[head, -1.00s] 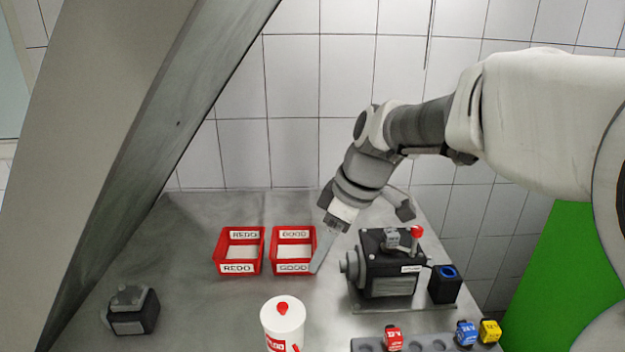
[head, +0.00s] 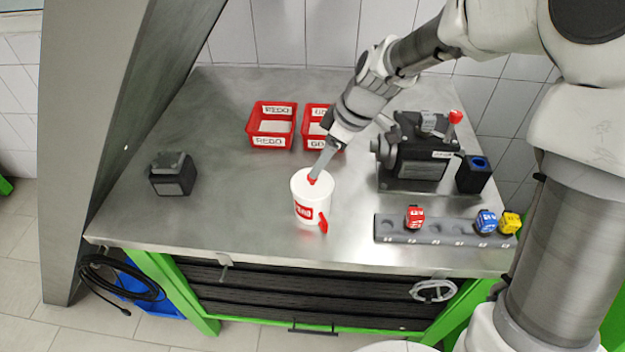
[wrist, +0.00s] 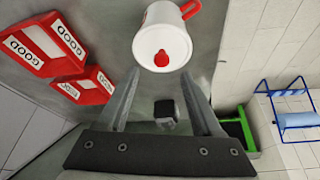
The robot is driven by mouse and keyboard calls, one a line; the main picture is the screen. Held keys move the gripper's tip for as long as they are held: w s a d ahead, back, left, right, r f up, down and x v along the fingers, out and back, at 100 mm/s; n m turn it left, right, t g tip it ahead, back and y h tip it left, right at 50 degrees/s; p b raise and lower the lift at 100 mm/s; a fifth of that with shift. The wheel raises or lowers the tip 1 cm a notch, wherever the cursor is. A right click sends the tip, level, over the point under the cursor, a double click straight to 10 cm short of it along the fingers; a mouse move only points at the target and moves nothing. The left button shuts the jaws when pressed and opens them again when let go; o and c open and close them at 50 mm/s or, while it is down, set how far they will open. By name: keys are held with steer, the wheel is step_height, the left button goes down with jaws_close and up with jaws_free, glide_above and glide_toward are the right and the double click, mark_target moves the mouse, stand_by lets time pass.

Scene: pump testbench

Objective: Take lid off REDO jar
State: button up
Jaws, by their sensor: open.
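The REDO jar (head: 307,211) is a white cylinder with a red label and a red part low on its right side. It stands upright near the middle of the bench. Its white lid (head: 303,185) is on top, with a red knob (head: 313,180). My gripper (head: 317,174) is above the lid, its fingers reaching down close to the knob. In the wrist view, my gripper (wrist: 161,74) is open and empty. The lid (wrist: 158,30) and knob (wrist: 161,58) show beyond and between the fingertips. Whether the fingers touch the knob, I cannot tell.
Red bins labelled REDO (head: 271,126) and GOOD (head: 312,142) stand behind the jar. A black pump (head: 415,160) and a blue-topped block (head: 474,176) are to the right. A grey rack (head: 440,230) holds coloured pieces. A dark device (head: 172,175) sits left, with clear bench between.

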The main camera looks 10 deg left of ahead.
mark_target(312, 180)
steer(key=x, duration=0.5)
steer(key=shift+s+d+f+p, duration=0.1)
steer(key=shift+f+p, duration=0.05)
steer(key=shift+p, duration=0.15)
jaws_close()
